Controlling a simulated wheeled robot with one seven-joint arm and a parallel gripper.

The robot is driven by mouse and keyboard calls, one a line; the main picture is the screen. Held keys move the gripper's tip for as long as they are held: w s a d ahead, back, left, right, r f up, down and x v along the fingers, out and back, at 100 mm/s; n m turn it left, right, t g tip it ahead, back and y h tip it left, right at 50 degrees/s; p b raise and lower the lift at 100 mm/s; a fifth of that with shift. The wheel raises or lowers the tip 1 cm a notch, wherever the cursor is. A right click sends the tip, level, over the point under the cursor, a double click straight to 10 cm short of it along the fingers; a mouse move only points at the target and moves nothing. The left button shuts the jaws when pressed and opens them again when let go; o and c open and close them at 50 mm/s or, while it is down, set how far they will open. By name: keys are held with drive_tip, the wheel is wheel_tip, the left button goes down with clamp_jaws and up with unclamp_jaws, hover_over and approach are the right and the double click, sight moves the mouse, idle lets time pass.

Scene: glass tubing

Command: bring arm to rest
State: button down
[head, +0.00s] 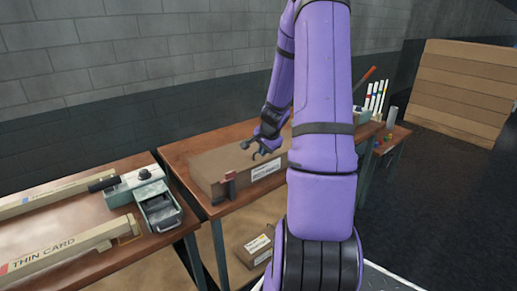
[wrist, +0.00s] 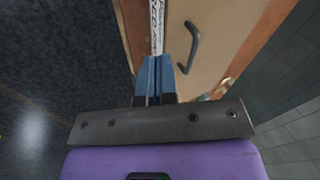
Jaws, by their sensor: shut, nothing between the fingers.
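My gripper (wrist: 156,78) shows in the wrist view with its two blue fingers pressed together and nothing between them. My purple arm fills the centre of the head view and hides part of that table.
A grey-green device with an open drawer (head: 160,208) stands on the left table. A labelled box (head: 256,247) sits below. Stacked boards (head: 462,90) stand at right.

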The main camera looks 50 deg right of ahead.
drive_tip(key=shift+s+a+r, duration=0.1)
drive_tip(key=shift+s+a, duration=0.15)
drive_tip(key=shift+s, duration=0.5)
drive_tip(key=shift+s+a+r, duration=0.15)
drive_tip(key=shift+s+a, duration=0.1)
drive_tip(key=shift+s, duration=0.45)
drive_tip(key=shift+s+a+r, duration=0.1)
drive_tip(key=shift+s+a, duration=0.15)
drive_tip(key=shift+s, duration=0.5)
drive_tip(key=w+a+r+n+y, duration=0.1)
drive_tip(key=w+a+r+n, duration=0.2)
drive_tip(key=a+r+n, duration=1.1)
drive_tip(key=s+a+r+n, duration=0.1)
drive_tip(key=s+a+r, duration=0.3)
drive_tip(key=a, duration=0.3)
drive_tip(key=s+a+r+n, duration=0.2)
drive_tip(key=s+a+r, duration=0.2)
drive_tip(key=s+a, duration=0.2)
drive_tip(key=s+a+r+n+t, duration=0.1)
drive_tip(key=s+a+r, duration=0.4)
drive_tip(key=a, duration=0.3)
drive_tip(key=shift+s+n+y, duration=0.3)
drive_tip(key=shift+s+y, duration=0.1)
drive_tip(key=shift+s, duration=0.2)
drive_tip(key=c, duration=1.8)
unclamp_jaws()
drive_tip(key=shift+a, duration=0.1)
